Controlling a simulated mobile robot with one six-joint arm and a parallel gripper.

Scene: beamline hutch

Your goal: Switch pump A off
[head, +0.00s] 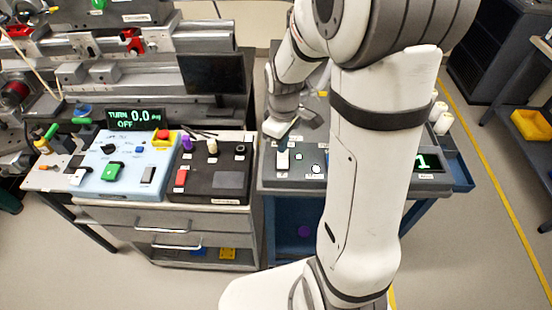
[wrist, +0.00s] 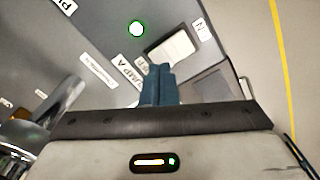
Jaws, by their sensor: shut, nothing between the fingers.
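In the wrist view my gripper (wrist: 158,70) is shut and empty, its two blue-grey fingers together. A round green-ringed lamp (wrist: 137,28) glows near the switch. I cannot tell whether the fingers touch the switch.
A blue control box (head: 130,160) and a black panel (head: 225,180) stand on the left bench.

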